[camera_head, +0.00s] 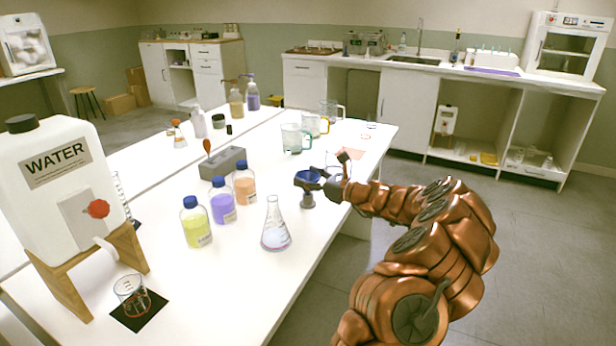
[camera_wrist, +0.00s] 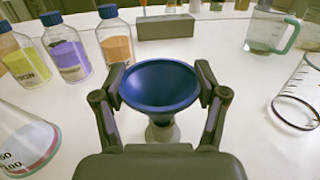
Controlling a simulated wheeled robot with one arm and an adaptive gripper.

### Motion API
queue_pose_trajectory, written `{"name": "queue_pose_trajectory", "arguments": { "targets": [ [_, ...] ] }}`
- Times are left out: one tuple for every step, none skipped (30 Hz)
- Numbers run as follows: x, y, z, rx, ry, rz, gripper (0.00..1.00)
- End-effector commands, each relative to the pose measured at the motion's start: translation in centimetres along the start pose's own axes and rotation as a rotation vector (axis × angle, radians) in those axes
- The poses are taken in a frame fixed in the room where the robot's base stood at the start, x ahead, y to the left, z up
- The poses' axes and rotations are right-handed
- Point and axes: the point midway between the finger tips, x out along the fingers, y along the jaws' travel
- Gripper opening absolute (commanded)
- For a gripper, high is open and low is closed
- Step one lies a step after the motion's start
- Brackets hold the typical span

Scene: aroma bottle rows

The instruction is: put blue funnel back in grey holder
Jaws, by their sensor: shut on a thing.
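The blue funnel (camera_head: 308,177) is between the fingers of my gripper (camera_head: 325,182), wide mouth up. In the wrist view the funnel (camera_wrist: 160,86) fills the gap between both fingers (camera_wrist: 160,88), which are shut on it. A small grey holder (camera_head: 307,200) stands on the white table right under the funnel. In the wrist view the grey holder (camera_wrist: 162,134) shows just below the bowl. The funnel's stem is hidden, so I cannot tell whether it sits inside the holder.
A conical flask (camera_head: 275,228), three capped bottles (camera_head: 222,201) and a grey block (camera_head: 222,164) with an orange-tipped tool stand to the left. Glass jugs (camera_head: 293,139) stand behind. A clear beaker (camera_wrist: 300,92) is close on the right in the wrist view.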

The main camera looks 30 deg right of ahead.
Motion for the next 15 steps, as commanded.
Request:
{"name": "queue_pose_trajectory", "arguments": {
  "targets": [
    [0.01,0.0,-0.14,0.0,0.0,0.0,0.49],
    [0.01,0.01,-0.2,0.0,0.0,0.0,0.49],
    [0.01,0.01,-0.28,0.0,0.0,0.0,0.49],
    [0.01,0.01,-0.35,0.0,0.0,0.0,0.49],
    [0.01,0.01,-0.4,0.0,0.0,0.0,0.49],
    [0.01,0.01,-0.49,0.0,0.0,0.0,0.49],
    [0.01,0.01,-0.55,0.0,0.0,0.0,0.49],
    [0.01,0.01,-0.62,0.0,0.0,0.0,0.49],
    [0.01,0.0,-0.7,0.0,0.0,0.0,0.49],
    [0.01,0.01,-0.75,0.0,0.0,0.0,0.49],
    [0.01,0.01,-0.82,0.001,0.0,0.0,0.49],
    [0.01,0.01,-0.9,0.001,0.0,0.0,0.49],
    [0.01,0.0,-0.97,0.001,0.0,0.0,0.49],
    [0.01,0.01,-1.02,0.001,0.0,0.0,0.49],
    [0.01,0.0,-1.1,0.001,0.0,0.0,0.49]
  ]
}}
